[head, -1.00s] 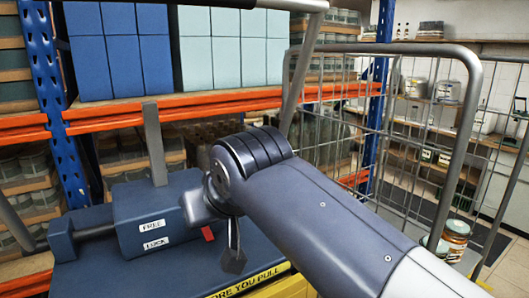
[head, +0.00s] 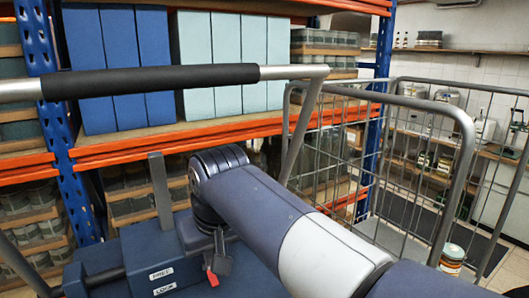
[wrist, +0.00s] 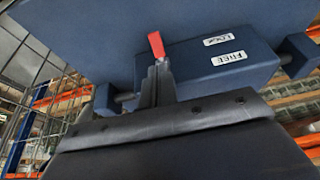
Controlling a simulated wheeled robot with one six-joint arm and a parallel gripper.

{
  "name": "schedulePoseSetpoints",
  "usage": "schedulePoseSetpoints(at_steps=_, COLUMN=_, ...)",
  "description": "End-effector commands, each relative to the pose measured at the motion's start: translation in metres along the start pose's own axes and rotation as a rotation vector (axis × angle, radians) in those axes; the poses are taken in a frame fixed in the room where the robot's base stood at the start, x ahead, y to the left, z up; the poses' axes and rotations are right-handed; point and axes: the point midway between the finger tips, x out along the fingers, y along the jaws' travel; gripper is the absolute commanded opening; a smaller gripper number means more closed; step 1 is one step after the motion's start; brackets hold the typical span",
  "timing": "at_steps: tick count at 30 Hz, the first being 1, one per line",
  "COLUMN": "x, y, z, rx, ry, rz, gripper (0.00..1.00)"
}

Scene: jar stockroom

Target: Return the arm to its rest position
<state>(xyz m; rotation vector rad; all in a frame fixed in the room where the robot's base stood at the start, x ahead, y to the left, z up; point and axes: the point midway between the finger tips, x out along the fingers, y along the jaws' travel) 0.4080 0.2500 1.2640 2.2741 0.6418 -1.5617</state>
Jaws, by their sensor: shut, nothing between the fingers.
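My arm reaches from the lower right of the head view, bends at a dark joint, and points down. My gripper (head: 223,260) is shut and empty above the blue housing (head: 188,232). In the wrist view its dark fingers (wrist: 157,82) are together. A red lever (wrist: 156,44) shows just beyond the fingertips; I cannot tell whether they touch. The red lever is also partly visible in the head view (head: 212,277), beside the gripper. The housing carries FREE and LOCK labels (wrist: 225,58), upside down in the wrist view.
A black-gripped push bar (head: 150,80) crosses the head view in front of the arm's far side. A wire cage trolley (head: 385,150) stands close on the right, with a jar (head: 452,258) inside or behind it. Orange-beamed racking (head: 130,148) holds blue boxes (head: 110,70) behind.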

Motion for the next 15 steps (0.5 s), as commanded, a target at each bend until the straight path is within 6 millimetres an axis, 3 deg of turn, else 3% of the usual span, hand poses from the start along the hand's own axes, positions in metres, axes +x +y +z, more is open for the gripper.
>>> schedulePoseSetpoints(at_steps=6, x=-0.04, y=0.0, z=0.0, rx=0.0, ry=0.006, rz=0.0, gripper=0.0)
schedulePoseSetpoints(at_steps=15, x=-0.064, y=0.0, z=0.001, rx=0.0, ry=0.004, rz=0.0, gripper=0.0)
